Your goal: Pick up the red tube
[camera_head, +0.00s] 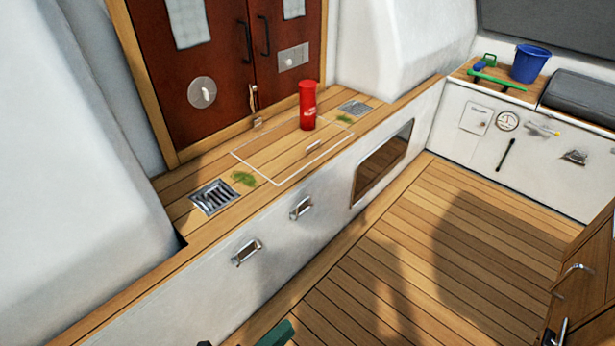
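The red tube (307,106) stands upright on the teak ledge in front of the brown double doors, in the upper middle of the head view. It has faint pale lettering, and nothing touches it. Only a small dark and green part at the bottom edge shows of what seems to be my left gripper (272,336). It is well apart from the tube, nearer to me and lower in the picture. Its fingers are cut off, so I cannot tell whether it is open or shut. My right gripper is not in view.
The teak ledge (213,169) has metal drain grates (213,197), a white-outlined hatch (290,152) and green tufts (243,178). A blue bucket (530,64) and green-handled items (497,80) are on the far bench. The plank floor (430,250) is clear; a wooden panel (590,270) stands at right.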

